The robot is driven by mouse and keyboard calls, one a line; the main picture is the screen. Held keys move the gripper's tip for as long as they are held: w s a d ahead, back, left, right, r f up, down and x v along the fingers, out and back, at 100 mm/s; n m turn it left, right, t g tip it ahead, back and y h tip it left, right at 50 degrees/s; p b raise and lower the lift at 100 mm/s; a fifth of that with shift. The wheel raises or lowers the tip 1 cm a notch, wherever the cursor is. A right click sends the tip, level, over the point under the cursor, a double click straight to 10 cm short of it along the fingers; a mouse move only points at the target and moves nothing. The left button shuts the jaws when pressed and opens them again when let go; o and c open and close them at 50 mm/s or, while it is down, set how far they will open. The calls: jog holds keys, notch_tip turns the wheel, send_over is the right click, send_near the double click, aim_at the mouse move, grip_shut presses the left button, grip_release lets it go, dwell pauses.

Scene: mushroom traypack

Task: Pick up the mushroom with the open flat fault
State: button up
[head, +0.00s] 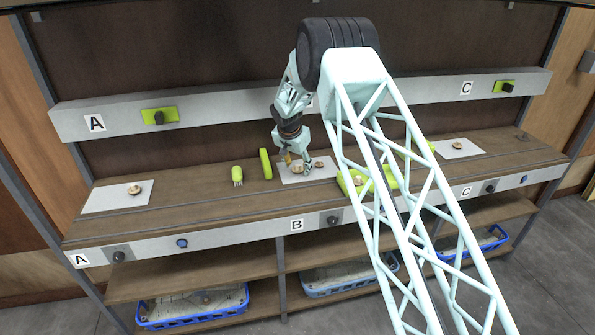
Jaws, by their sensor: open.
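My gripper (298,161) is open and points down over the middle white mat (310,177). A brownish mushroom (297,169) lies on this mat right below and between the fingers; I cannot tell whether they touch it. A second mushroom (319,165) lies on the mat just to the right. Another mushroom (135,189) is on the left white mat (105,199), and one (457,146) is on the right white mat (470,152). The mushrooms are too small to tell which has the open flat fault.
A green brush (237,175) and an upright green block (265,163) stand left of the middle mat. Blue crates (193,319) sit on the lower shelf. The bench between left mat and brush is clear.

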aim_at(297, 166)
dwell(0.4)
jog(key=c, duration=0.7)
notch_tip(297, 166, up, 10)
jog(key=shift+p, duration=0.3)
dwell(0.4)
dwell(0.5)
